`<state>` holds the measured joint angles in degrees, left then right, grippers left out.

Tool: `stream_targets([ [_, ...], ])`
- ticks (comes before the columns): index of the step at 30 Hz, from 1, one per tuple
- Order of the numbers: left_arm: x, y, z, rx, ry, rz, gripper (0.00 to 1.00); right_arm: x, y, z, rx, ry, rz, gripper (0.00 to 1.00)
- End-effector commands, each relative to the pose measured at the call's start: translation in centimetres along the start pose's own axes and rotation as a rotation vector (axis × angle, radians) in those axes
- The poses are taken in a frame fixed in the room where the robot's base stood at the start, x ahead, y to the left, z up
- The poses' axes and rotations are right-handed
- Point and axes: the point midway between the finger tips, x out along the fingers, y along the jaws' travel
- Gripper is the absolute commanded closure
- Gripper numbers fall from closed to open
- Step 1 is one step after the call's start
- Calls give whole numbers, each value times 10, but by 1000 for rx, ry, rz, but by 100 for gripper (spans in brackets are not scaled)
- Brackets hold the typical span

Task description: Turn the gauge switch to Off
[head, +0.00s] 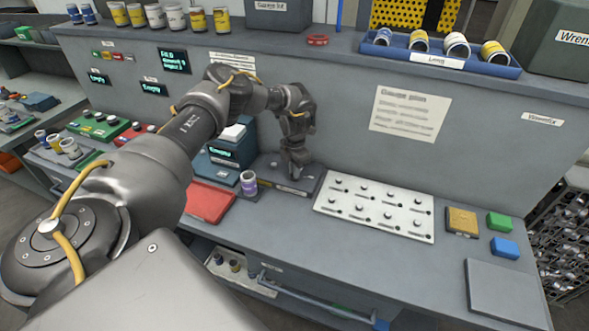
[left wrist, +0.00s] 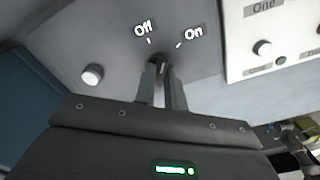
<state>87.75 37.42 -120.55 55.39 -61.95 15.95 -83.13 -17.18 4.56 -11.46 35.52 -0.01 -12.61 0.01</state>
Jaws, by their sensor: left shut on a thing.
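My left gripper (head: 293,168) reaches down to a grey switch box (head: 313,180) on the bench. In the left wrist view, its two fingers (left wrist: 163,70) are shut on the dark gauge switch (left wrist: 161,64), which is mostly hidden between them. The Off label (left wrist: 143,29) with its white tick is above and slightly left of the switch. The On label (left wrist: 193,32) with its tick is above and right. I cannot tell clearly which tick the switch points to. My right gripper is not in view.
A white round knob (left wrist: 92,75) is left of the fingers on the same box. A white panel with several knobs (head: 375,206) is just to the right. A purple-white can (head: 248,183) and a red pad (head: 208,202) are left. The bench front is fairly clear.

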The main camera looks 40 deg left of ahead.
Motion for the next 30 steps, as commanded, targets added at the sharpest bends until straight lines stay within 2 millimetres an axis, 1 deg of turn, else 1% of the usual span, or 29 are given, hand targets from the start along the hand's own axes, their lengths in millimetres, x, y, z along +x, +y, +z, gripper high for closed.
stream_targets([
  [6,0,-1,0,-205,-1,-3,100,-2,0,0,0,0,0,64],
  [15,0,0,0,-440,-1,-2,100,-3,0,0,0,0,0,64],
  [22,0,0,0,-557,-1,-1,100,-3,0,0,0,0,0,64],
  [30,-1,0,1,-616,-3,-1,100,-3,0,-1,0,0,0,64],
])
